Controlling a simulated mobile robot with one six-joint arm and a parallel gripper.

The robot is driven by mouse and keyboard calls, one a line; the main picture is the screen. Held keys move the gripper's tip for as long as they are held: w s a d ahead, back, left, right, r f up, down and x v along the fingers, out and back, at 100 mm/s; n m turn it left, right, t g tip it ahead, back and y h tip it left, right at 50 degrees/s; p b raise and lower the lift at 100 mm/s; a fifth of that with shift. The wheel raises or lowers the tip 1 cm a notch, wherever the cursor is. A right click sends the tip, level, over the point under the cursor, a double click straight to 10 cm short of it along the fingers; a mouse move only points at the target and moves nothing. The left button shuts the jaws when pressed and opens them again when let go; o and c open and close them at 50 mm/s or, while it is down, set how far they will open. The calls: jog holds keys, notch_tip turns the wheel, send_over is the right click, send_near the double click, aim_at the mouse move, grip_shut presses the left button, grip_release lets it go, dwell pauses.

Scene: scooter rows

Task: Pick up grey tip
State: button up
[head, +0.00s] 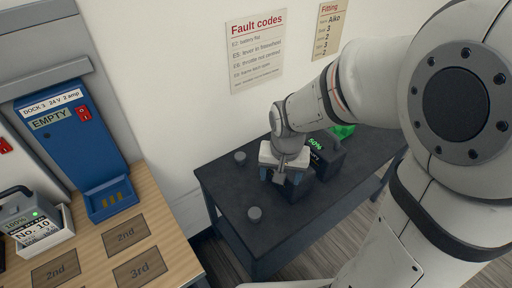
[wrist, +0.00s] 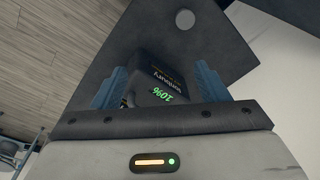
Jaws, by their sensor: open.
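Two small grey cylindrical pieces, which look like grey tips, stand on the dark table (head: 222,190): one grey tip (head: 240,157) near its back left, another grey tip (head: 254,214) near its front left. My gripper (head: 285,178) is open above the table, to the right of both. In the wrist view its blue fingers (wrist: 162,82) stand apart on either side of a dark battery pack (wrist: 158,72) with a green percent reading. I cannot tell whether they touch it.
Another dark pack (head: 328,153) reading 50% and a bright green item (head: 342,131) stand behind my gripper. A wooden bench (head: 165,235) at left holds a blue dock (head: 75,140) marked EMPTY and a grey pack (head: 30,222) labelled No. 10. The dark table's left part is mostly clear.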

jog(key=m+g+b, duration=0.1)
jog(key=b, duration=0.1)
send_over(255, 212)
jog(key=d, duration=0.2)
notch_tip(255, 212, down, 12)
jog(key=shift+m, duration=0.6)
jog(key=f, duration=0.2)
jog(key=a+f, duration=0.1)
jog(key=f, duration=0.2)
jog(key=a+f, duration=0.1)
jog(key=f, duration=0.1)
jog(key=shift+a+f, duration=0.15)
jog(key=shift+a, duration=0.1)
jog(key=shift+d+f+b, duration=0.15)
jog(key=shift+f+b, duration=0.15)
jog(key=shift+f, duration=2.4)
jog(key=shift+c, duration=0.5)
jog(key=c, duration=1)
jog(key=shift+o, duration=0.2)
